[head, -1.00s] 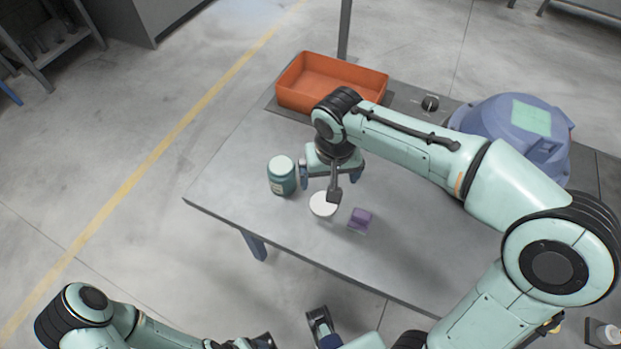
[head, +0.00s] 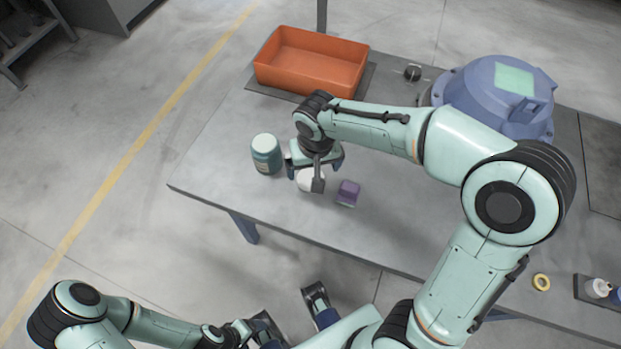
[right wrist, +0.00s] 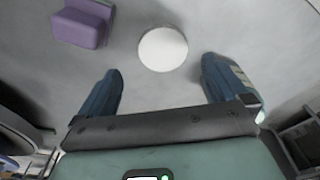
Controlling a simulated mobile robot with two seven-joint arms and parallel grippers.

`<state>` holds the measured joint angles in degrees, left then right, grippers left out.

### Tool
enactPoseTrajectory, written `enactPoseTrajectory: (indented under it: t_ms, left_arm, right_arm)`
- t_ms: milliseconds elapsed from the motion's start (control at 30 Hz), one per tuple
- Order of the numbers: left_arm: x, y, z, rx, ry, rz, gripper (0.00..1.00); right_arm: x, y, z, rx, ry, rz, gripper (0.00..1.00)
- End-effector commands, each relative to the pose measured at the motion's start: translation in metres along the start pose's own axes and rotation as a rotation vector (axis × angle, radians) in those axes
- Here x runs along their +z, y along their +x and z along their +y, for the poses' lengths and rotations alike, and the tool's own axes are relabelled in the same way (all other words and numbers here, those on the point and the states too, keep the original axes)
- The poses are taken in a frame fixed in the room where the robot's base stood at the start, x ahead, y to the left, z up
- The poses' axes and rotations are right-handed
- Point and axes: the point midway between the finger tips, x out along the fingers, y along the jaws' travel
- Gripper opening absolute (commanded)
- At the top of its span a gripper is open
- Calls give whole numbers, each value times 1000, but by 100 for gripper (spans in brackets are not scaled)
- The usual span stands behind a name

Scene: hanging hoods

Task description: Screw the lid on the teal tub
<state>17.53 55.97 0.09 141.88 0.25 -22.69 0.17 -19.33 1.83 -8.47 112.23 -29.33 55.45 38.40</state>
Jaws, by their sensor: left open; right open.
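The teal tub (head: 266,158) stands upright on the grey table, with a pale round top. A round white lid (head: 309,181) lies flat on the table to its right; it also shows in the right wrist view (right wrist: 162,49). My right gripper (head: 316,168) is open above the table by the lid, partly covering it in the head view. In the right wrist view the lid lies just beyond the gap between the two blue fingers (right wrist: 160,78), apart from both. My left gripper (head: 290,308) is open and empty, in front of the table's near edge.
A purple block (head: 348,193) sits close to the lid's right; it shows in the right wrist view (right wrist: 83,24). An orange bin (head: 310,83) and a large blue housing (head: 495,110) stand at the back. A yellow ring (head: 541,282) lies at the right. The table's front middle is clear.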

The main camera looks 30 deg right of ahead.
Motion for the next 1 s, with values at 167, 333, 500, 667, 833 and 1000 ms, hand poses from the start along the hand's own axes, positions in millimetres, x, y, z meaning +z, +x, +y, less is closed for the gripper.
enactPoseTrajectory:
  t_ms: [167,333,500,667,833,1000]
  left_arm:
    - [0,0,0,0,0,1,76]
    - [0,0,0,0,0,1,76]
    - [-2,3,-1,1,0,6,76]
    - [-4,6,-1,2,1,12,76]
    - [-4,6,-1,3,1,13,76]
    - [-4,6,-1,3,1,13,76]
  right_arm:
    - [0,1,0,0,0,0,100]
    - [0,3,0,0,0,-1,100]
    - [2,26,-4,2,-2,-4,100]
    - [1,48,-4,2,-1,-2,100]
    - [1,53,-5,0,-1,0,100]
    - [1,53,-5,0,0,0,100]
